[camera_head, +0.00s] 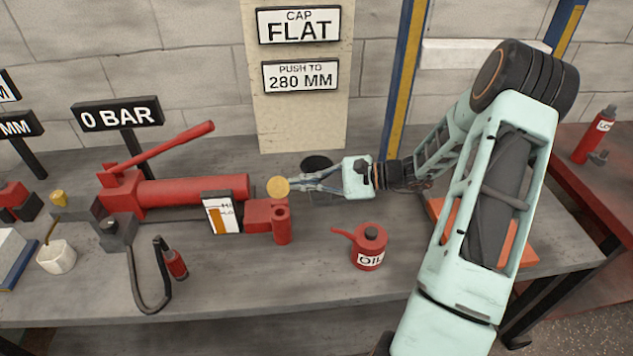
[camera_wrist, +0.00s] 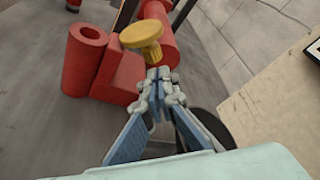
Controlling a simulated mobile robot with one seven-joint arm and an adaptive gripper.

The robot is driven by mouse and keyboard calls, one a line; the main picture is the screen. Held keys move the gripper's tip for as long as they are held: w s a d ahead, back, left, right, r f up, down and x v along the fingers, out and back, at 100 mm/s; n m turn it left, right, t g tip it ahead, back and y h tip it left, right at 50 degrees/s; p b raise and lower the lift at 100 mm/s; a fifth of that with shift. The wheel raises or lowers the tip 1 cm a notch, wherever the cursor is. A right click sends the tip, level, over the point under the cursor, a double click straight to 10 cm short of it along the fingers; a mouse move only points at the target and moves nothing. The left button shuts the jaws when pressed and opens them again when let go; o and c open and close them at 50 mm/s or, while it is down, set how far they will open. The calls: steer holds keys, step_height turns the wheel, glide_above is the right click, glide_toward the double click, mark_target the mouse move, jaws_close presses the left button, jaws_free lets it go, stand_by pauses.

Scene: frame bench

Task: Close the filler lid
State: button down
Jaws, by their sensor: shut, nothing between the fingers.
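A yellow round cap (camera_head: 278,187) on a short stem stands at the right end of the red pump; it also shows in the wrist view (camera_wrist: 142,34). I cannot tell for sure whether it is the filler lid. A red upright tube (camera_head: 281,225) beside it has an open hole in its top, clear in the wrist view (camera_wrist: 86,62). My gripper (camera_head: 291,187) is shut and empty, its fingertips right beside the yellow cap; in the wrist view the tips (camera_wrist: 158,76) meet just below the cap. I cannot tell whether they touch it.
A red oil can (camera_head: 369,247) stands in front of my gripper. A dark round disc (camera_head: 317,162) lies behind it. The red pump cylinder (camera_head: 195,193) with its raised handle (camera_head: 165,148) is left, by a gauge card (camera_head: 221,213). The front bench between hose and oil can is clear.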

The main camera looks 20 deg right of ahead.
steer(key=shift+x, duration=0.95)
steer(key=shift+d, duration=0.1)
